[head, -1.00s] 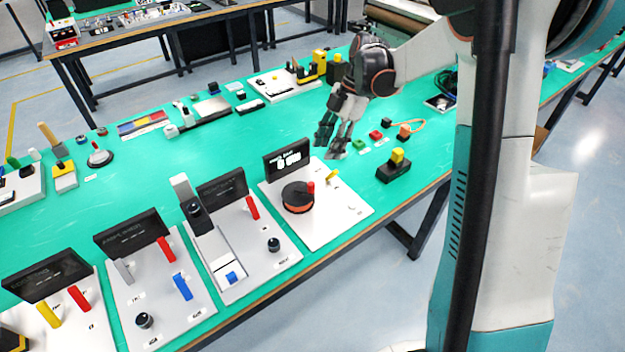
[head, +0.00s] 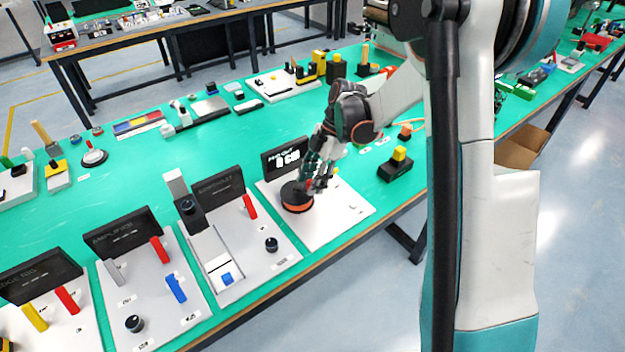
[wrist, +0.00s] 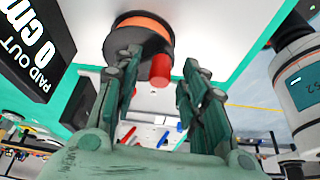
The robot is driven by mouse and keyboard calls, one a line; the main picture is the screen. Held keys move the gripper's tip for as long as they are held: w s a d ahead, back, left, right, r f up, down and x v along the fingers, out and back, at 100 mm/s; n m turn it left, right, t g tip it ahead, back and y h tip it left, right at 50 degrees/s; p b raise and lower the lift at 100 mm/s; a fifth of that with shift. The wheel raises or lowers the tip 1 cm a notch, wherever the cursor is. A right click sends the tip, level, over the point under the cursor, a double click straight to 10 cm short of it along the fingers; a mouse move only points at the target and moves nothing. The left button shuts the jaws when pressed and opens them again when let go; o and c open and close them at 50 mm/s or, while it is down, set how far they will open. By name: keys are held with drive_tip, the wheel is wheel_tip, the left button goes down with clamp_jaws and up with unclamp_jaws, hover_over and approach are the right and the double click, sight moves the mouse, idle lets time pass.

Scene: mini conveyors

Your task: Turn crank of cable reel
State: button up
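The cable reel (head: 297,203) is a dark round drum with an orange band on a white board (head: 345,222). In the wrist view the reel (wrist: 140,28) is at the top, with its red crank handle (wrist: 160,70) standing between my fingers. A dark display (wrist: 35,45) beside it reads "PAID OUT 0 cm". My gripper (head: 318,185) is over the right side of the reel in the head view. In the wrist view my gripper (wrist: 158,75) is open, with a finger on each side of the red handle and gaps visible.
A board with a grey slide, red lever (head: 250,207) and black knob stands left of the reel board. A black block with a yellow top (head: 398,160) is to its right. The green table's front edge is close by.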

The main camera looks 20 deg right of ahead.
clamp_jaws()
